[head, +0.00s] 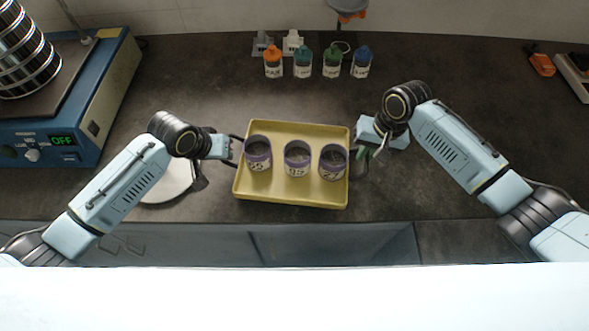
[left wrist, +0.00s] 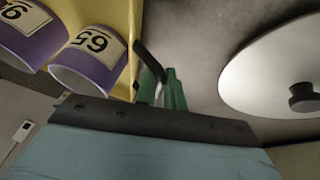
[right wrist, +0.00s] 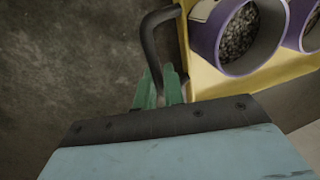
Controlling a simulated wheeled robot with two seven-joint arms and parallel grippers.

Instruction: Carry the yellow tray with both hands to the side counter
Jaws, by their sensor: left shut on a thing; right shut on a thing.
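The yellow tray (head: 290,193) is on the dark counter in the middle of the head view, with three purple-rimmed cups in a row on it: left cup (head: 257,153), middle cup (head: 297,158), right cup (head: 333,161). Black handles stick out at its left and right ends. My left gripper (head: 233,148) is shut on the left handle; its green fingertips (left wrist: 161,88) show beside the black bar in the left wrist view. My right gripper (head: 364,153) is shut on the right handle (right wrist: 150,45). In the right wrist view, the cup nearest the gripper (right wrist: 222,40) holds grey grains.
A blue machine (head: 110,95) with a sieve stack (head: 25,55) stands at the left. A round white plate (head: 168,182) lies near my left arm. Several capped bottles (head: 303,65) stand behind the tray. An orange item (head: 541,64) lies far right. Counter right of my right gripper looks clear.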

